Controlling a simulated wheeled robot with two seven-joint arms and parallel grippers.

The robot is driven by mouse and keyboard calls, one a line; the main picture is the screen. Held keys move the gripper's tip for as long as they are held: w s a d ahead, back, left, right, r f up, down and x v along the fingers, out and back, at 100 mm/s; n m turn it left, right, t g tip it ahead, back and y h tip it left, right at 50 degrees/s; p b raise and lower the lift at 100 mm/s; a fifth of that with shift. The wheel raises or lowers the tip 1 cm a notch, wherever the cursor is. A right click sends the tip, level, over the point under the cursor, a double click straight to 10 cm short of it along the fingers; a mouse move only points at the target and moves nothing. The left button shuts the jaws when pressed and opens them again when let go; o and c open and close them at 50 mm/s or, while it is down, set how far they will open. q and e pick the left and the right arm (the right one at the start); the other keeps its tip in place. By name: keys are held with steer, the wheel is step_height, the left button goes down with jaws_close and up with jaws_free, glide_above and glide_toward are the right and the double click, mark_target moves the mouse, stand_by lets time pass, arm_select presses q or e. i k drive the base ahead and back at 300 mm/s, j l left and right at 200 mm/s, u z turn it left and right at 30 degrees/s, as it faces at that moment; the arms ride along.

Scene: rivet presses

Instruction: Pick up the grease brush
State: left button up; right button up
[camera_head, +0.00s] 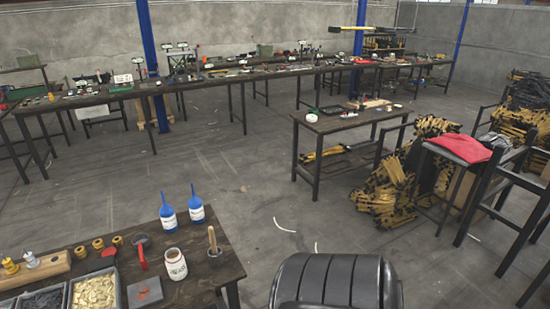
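A wooden-handled tool (212,240) stands upright near the right end of the near workbench (205,285) at lower left; it looks like the grease brush, with its handle up. Its lower end is dark and too small to make out clearly. A white labelled jar (175,264) stands just left of it. Neither of my grippers is in view.
Two blue bottles (167,214) stand at the bench's far edge. A red-handled tool (142,257), several brass-coloured pieces and trays of small parts (118,283) crowd the left. A black ribbed form (330,282) fills the bottom centre. Open floor (255,190) lies beyond.

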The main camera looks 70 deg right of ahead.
mark_target(212, 238)
steer(key=z, duration=1.7)
